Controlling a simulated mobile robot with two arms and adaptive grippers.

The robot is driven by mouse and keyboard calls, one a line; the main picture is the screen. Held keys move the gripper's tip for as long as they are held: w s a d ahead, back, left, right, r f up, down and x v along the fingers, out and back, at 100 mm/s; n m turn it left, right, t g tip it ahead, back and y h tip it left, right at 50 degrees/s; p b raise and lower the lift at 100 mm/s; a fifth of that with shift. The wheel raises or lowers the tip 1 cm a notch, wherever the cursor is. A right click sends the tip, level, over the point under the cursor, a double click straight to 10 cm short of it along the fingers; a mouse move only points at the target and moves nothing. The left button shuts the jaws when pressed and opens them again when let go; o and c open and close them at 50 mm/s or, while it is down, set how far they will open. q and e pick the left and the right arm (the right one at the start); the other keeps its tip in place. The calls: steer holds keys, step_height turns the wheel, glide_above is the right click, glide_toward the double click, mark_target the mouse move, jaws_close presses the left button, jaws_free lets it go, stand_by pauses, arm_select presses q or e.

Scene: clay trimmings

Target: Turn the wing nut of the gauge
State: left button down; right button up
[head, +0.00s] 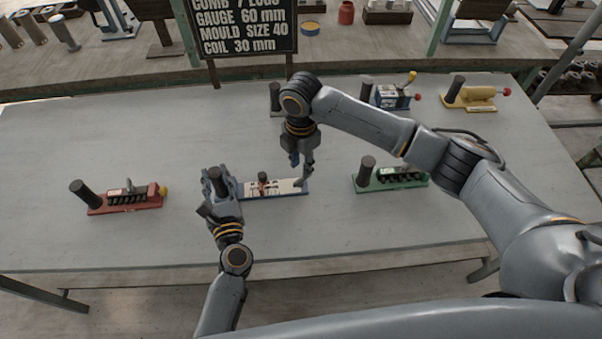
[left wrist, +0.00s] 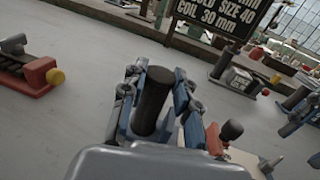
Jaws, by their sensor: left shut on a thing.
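The gauge (head: 285,187) is a low blue base with a pale plate, lying in the middle of the grey table. A dark upright post (head: 215,183) stands at its left end. My left gripper (head: 218,185) is shut on this post; the left wrist view shows the fingers on both sides of the post (left wrist: 151,100). A small red and dark piece (head: 262,178) stands up on the plate; I cannot tell whether it is the wing nut. My right gripper (head: 301,168) points down above the gauge's right end, fingers apart, with nothing visible between them.
A red tool with a post (head: 125,203) lies to the left and a green one (head: 390,180) to the right. A blue tool (head: 390,97) and a yellow one (head: 470,97) stand behind. A dark sign (head: 243,28) rises at the back. The table's front left is clear.

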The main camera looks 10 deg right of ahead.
mark_target(301, 178)
step_height(301, 178, down, 5)
steer(key=shift+r, duration=0.1)
stand_by(0.3)
jaws_close()
